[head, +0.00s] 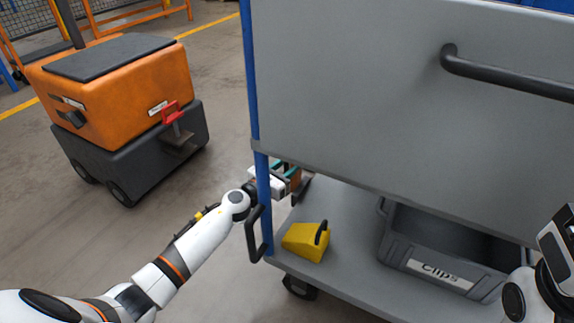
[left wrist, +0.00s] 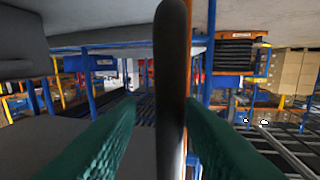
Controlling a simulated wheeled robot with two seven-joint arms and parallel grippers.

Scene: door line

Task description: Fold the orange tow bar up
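A small orange-brown piece (head: 296,176), probably part of the tow bar, shows beside my left gripper (head: 290,172) in the head view, just behind the cart's blue corner post. Most of the bar is hidden by the cart and gripper. In the left wrist view, a dark rounded bar (left wrist: 172,75) stands upright between the teal fingers of my left gripper (left wrist: 165,135). The fingers are apart, one on each side of it; a gap shows on the left, while the right finger looks very close. My right arm enters at the right edge; its gripper is out of view.
The grey cart (head: 350,90) has a blue post (head: 263,190) close to my left wrist. Its lower shelf holds a yellow wedge (head: 303,242) and a grey bin (head: 445,277) labelled Clips. An orange tugger (head: 110,95) stands at left, with clear floor between.

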